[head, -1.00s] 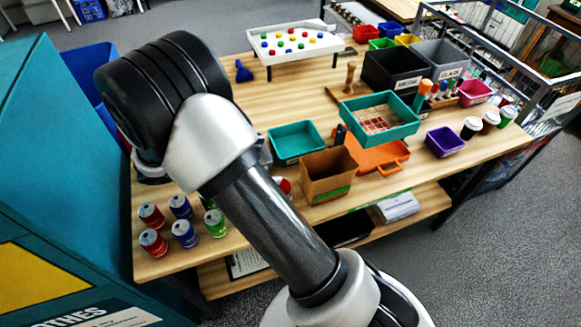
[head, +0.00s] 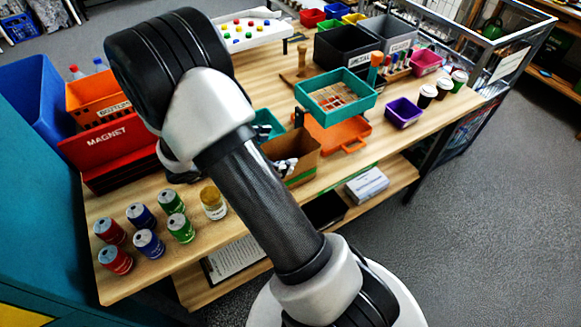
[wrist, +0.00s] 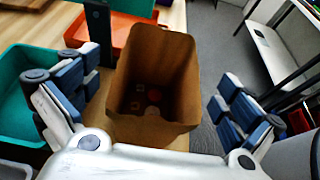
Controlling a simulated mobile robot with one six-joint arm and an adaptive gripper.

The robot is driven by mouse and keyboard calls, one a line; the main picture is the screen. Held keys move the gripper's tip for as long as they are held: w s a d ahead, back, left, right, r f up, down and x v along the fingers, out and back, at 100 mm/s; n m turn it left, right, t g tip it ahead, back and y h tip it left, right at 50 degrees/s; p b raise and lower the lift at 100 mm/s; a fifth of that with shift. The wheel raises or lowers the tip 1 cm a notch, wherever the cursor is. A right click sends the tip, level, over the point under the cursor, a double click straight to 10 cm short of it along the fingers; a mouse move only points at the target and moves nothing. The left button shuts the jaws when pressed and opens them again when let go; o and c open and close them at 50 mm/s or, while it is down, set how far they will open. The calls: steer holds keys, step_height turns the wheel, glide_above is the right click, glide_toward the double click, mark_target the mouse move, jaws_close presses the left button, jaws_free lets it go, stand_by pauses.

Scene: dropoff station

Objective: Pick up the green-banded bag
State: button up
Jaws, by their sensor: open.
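The bag is an open brown paper bag (head: 309,160) with a green band low on its side. It stands upright near the table's front edge, partly behind my arm in the head view. In the wrist view the bag (wrist: 180,92) is between my fingers, its open top showing a few small reddish shapes inside. My gripper (wrist: 160,88) is open, one blue-padded finger on each side of the bag, with a gap visible on both sides. In the head view my gripper (head: 284,166) shows only in part at the bag; its band is hidden in the wrist view.
A teal bin (wrist: 18,75) lies close left of my left finger. An orange tray (head: 340,133) and a raised teal basket (head: 335,93) stand just behind the bag. Open floor lies in front.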

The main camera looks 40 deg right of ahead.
steer(key=x, duration=0.2)
steer(key=shift+d+f, duration=0.2)
steer(key=shift+d, duration=0.1)
steer(key=shift+c, duration=0.4)
steer(key=c, duration=0.9)
